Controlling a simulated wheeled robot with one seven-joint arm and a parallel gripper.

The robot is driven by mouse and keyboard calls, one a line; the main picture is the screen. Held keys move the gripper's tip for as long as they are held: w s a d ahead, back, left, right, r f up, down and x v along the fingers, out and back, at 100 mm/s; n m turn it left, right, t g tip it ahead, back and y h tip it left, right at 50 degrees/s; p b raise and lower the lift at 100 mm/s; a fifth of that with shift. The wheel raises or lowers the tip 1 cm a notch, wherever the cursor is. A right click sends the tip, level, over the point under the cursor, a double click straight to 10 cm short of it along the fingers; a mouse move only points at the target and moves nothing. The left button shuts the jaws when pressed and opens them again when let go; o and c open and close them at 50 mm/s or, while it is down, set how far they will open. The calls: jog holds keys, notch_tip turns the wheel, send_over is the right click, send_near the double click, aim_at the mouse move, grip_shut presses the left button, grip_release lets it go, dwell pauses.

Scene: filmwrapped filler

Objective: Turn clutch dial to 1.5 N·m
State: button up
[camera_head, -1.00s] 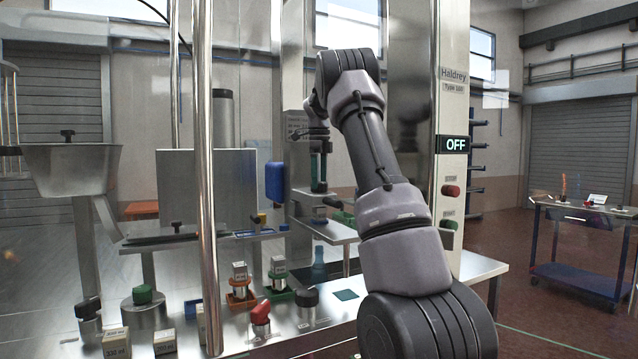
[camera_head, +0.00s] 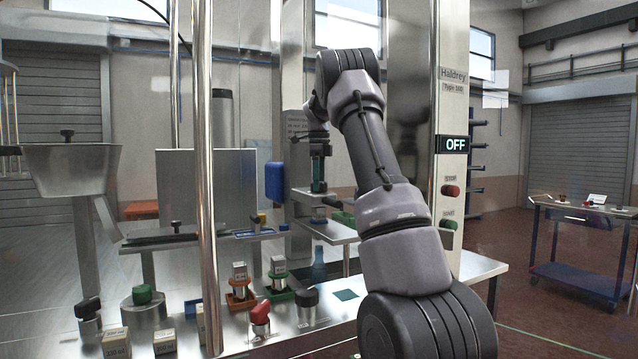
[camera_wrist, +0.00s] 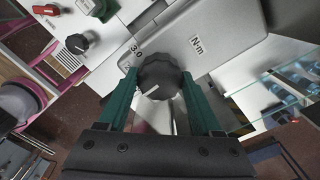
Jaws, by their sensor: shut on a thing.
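The clutch dial is a dark scalloped knob (camera_wrist: 160,80) with a light pointer line, in the middle of the wrist view. My gripper (camera_wrist: 163,92) has its two green fingers on either side of the knob, shut on it. A plate beside the knob carries the marks "3.0" and "N·m" (camera_wrist: 197,45). The pointer line points to the lower left in the wrist view; no 1.5 mark is readable. In the head view my gripper (camera_head: 319,172) is at the machine's column, and the dial is hidden there.
A black knob (camera_wrist: 77,43) and a red switch (camera_wrist: 46,10) lie upper left in the wrist view. In the head view a steel post (camera_head: 207,180) stands left of my arm. The machine panel reads OFF (camera_head: 454,145). A blue cart (camera_head: 575,250) stands at the right.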

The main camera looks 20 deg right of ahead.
jog(key=n, duration=0.3)
jog(key=shift+n, duration=2)
jog(key=o, duration=1.4)
jog(key=shift+c, duration=0.2)
notch_tip(320, 180, up, 11)
jog(key=shift+f, duration=0.1)
